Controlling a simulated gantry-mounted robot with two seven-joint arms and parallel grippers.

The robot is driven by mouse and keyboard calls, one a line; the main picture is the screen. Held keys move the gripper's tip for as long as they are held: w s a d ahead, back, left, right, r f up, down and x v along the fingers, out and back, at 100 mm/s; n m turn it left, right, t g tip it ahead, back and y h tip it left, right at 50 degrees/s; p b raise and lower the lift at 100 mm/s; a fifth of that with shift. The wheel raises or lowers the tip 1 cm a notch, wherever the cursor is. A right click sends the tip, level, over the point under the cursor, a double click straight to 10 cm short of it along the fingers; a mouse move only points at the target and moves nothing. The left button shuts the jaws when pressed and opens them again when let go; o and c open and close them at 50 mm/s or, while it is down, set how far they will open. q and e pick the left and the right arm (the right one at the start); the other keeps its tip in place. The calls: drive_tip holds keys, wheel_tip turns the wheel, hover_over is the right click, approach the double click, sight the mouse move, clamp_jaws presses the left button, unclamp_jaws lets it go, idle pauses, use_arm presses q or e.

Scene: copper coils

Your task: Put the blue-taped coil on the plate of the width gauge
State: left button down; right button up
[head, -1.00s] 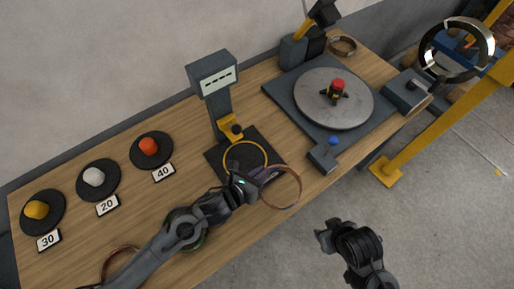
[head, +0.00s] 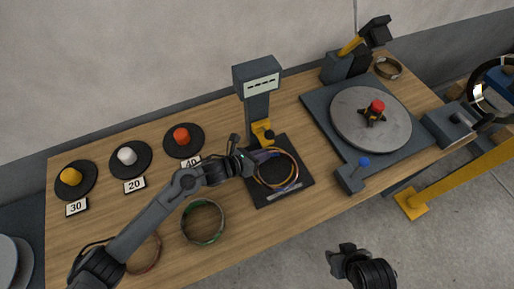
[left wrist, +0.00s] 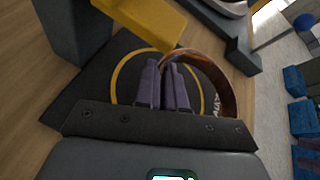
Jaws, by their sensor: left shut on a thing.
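The width gauge (head: 258,78) stands at the middle of the bench, with a display head, a yellow jaw (head: 261,131) and a dark square plate (head: 299,160) marked with a yellow ring. My left gripper (head: 262,156) is shut on a copper coil (head: 292,168) over this plate. In the left wrist view, the purple fingers (left wrist: 168,75) hold the coil (left wrist: 222,82) beside the yellow jaw. The coil looks tilted there, and part is hidden behind the fingers. I cannot tell if it touches the plate. My right gripper (head: 347,254) hangs empty off the bench's front; its opening is unclear.
A green-taped coil (head: 187,222) and another coil (head: 157,252) lie front left. Yellow, white and red pieces sit on dark discs (head: 198,142) behind number cards. A turntable (head: 350,127) stands right of the gauge, with a blue-knobbed block (head: 350,180) close by.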

use_arm(q)
drive_tip(key=shift+w+a+r, duration=0.15)
drive_tip(key=shift+w, duration=0.2)
drive_tip(key=w, duration=0.1)
drive_tip(key=w+a+f, duration=0.1)
drive_tip(key=w, duration=0.1)
drive_tip(key=shift+a, duration=0.2)
drive_tip(key=shift+f, duration=0.2)
drive_tip(key=shift+s+f, duration=0.1)
drive_tip(key=shift+s, duration=0.1)
drive_tip(key=shift+w, duration=0.1)
drive_tip(key=shift+f+b, duration=0.15)
drive_tip(key=shift+b, duration=0.15)
drive_tip(key=c, duration=1.2)
unclamp_jaws()
